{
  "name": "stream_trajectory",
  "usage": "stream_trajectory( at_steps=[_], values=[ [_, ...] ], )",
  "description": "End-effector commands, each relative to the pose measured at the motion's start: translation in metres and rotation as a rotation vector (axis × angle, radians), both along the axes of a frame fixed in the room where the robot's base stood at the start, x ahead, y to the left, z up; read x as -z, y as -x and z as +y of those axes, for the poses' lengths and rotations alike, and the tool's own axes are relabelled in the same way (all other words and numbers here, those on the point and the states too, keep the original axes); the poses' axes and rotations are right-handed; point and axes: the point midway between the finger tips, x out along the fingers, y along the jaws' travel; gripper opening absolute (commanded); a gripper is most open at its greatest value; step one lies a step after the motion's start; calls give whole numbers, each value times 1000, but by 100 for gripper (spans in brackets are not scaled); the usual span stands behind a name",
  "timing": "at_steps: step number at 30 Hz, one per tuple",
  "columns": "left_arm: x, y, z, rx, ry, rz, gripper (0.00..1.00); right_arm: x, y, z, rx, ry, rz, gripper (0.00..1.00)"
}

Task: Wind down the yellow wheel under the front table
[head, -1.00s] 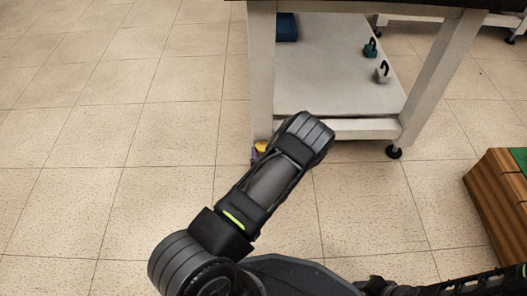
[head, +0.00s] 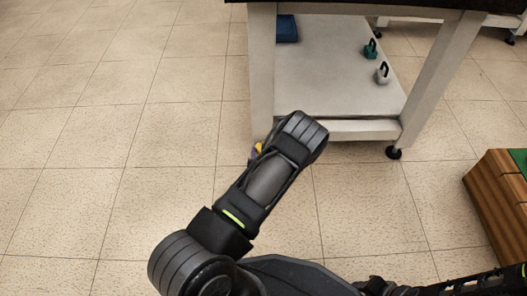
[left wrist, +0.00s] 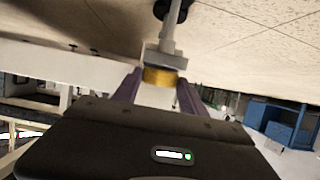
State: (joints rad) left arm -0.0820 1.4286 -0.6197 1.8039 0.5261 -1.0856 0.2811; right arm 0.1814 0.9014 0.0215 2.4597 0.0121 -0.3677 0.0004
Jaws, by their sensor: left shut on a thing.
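The yellow wheel (left wrist: 160,77) sits on the caster stem at the foot of the front table's leg in the left wrist view. Only a small yellow patch of it (head: 258,147) shows beside my forearm in the head view. My left gripper (left wrist: 158,86) has its purple fingers on either side of the wheel and is shut on it. In the head view my arm hides most of this gripper and the near caster. The front table (head: 262,70) stands ahead with its white lower shelf. My right gripper is out of view.
A blue box (head: 287,28), a teal weight (head: 371,50) and a grey weight (head: 382,74) are on the lower shelf. A wooden box (head: 493,200) with a green top stands at the right. The tiled floor at left is clear.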

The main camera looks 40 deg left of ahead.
Motion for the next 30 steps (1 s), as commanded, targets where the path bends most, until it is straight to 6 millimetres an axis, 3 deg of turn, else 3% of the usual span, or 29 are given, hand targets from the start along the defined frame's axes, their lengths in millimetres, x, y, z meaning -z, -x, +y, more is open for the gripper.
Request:
stream_trajectory(
  at_steps=[18,30],
  values=[
    [-1,7,14,446,-1,-1,9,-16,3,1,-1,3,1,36],
    [-1,6,15,589,-2,-1,9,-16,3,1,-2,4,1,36]
  ],
)
